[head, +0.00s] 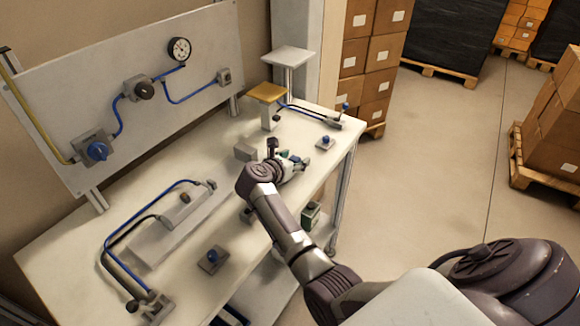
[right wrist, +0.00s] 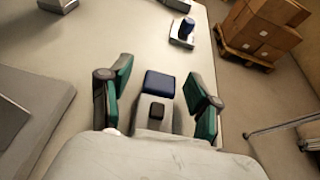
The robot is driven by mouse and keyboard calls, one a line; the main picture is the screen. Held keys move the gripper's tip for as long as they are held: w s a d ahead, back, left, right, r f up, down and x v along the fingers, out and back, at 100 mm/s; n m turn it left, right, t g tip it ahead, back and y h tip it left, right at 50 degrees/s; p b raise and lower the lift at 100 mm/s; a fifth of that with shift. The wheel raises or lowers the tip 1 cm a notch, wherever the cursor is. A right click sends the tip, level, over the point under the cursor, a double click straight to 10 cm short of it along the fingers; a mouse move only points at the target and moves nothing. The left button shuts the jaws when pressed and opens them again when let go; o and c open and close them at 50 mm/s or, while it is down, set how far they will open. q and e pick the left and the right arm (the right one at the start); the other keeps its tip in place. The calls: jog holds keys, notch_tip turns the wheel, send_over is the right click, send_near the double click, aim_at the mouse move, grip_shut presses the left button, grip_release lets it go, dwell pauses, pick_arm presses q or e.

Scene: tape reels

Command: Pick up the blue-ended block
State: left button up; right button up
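The blue-ended block shows in the right wrist view, with its dark blue end (right wrist: 160,84) between my right gripper's fingers. Its grey part reaches back toward the palm, with a small dark piece (right wrist: 157,111) over it. My right gripper (right wrist: 161,91) is open, with one green-padded finger on each side of the block and a visible gap on both sides. In the head view my right gripper (head: 291,161) is low over the workbench near its right edge and hides most of the block there. My left gripper is in neither view.
The workbench (head: 90,245) has a grey block (head: 246,153) left of the gripper and a small blue-knobbed fixture (head: 325,143) to the right. A yellow-topped stand (head: 267,93) is behind. A tubed fixture (head: 165,235) lies front left. The bench edge is close on the right.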

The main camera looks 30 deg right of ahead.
jog(key=shift+s+a+r, duration=0.1)
jog(key=shift+c, duration=1.3)
grip_shut()
